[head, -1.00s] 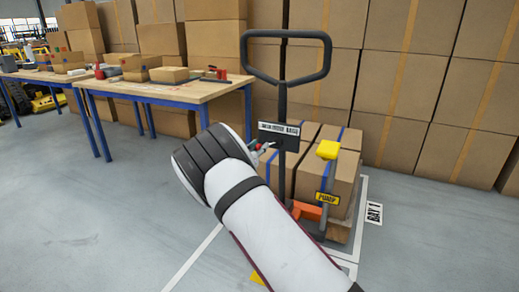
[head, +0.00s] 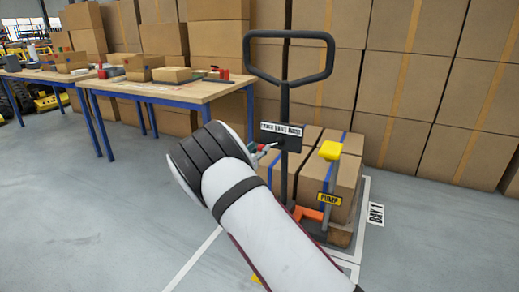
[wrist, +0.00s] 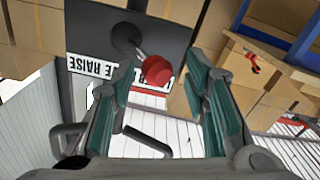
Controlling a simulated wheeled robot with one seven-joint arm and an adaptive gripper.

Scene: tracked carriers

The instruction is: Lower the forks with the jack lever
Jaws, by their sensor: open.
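The pallet jack's tall handle (head: 284,95) stands upright with a black loop on top. A dark control plate (head: 292,144) on it has a white label strip (head: 281,130); "RAISE" reads on the strip in the wrist view (wrist: 92,67). My gripper (head: 264,151) is at the plate's left side. In the wrist view my gripper (wrist: 166,76) is open, with the knob between or just beyond its fingertips; contact cannot be told. My arm hides part of the jack below.
Cartons (head: 311,180) sit on a pallet behind the handle, with a yellow pedal-like pad (head: 330,150) and a "PUMP" sign (head: 329,199) nearby. A workbench (head: 180,92) stands at left. Stacked boxes (head: 415,90) line the back. Floor at left front is clear.

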